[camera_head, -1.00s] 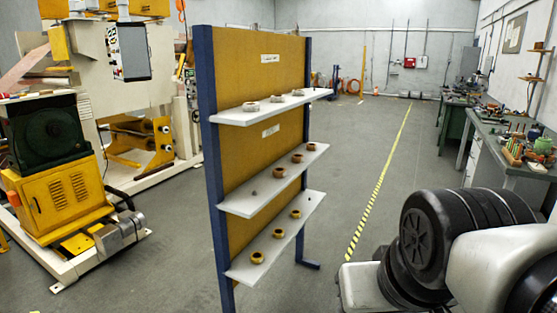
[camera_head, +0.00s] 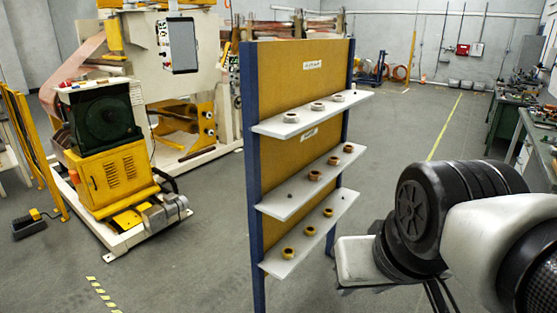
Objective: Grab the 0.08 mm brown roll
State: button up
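A rack with a tan back panel (camera_head: 285,72) and blue posts carries three white slanted shelves. Brown rolls (camera_head: 315,175) sit in a row on the middle shelf (camera_head: 275,207); a small dark object (camera_head: 291,195) lies near its left end. Pale grey rolls (camera_head: 318,106) are on the top shelf (camera_head: 268,128). Yellowish rolls (camera_head: 288,253) are on the bottom shelf (camera_head: 275,268). Labels on the panel are too small to read, so I cannot tell which roll is 0.08 mm. My gripper is out of view; only my arm's links show at the right.
A yellow-and-black machine (camera_head: 105,150) on a white base stands at left, with a large cream machine (camera_head: 175,65) behind it. Workbenches (camera_head: 535,125) line the right side. Grey floor is open in front of the rack and beyond it to the right.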

aim_at(333, 161)
jog(key=i+l+u, duration=0.65)
jog(key=l+u, duration=0.15)
jog(key=i+l+u, duration=0.1)
jog(key=l, duration=0.25)
jog(key=i+l, duration=0.25)
jog(key=i+l+u, duration=0.15)
jog(key=l, duration=0.35)
jog(key=i+l, duration=0.15)
jog(key=l, duration=0.25)
jog(key=i+l, duration=0.2)
jog(key=l, duration=0.2)
jog(key=i+l, duration=0.15)
jog(key=l, duration=0.25)
jog(key=i+l, duration=0.15)
jog(key=l, duration=0.25)
jog(key=i+l, duration=0.2)
jog(key=l, duration=0.2)
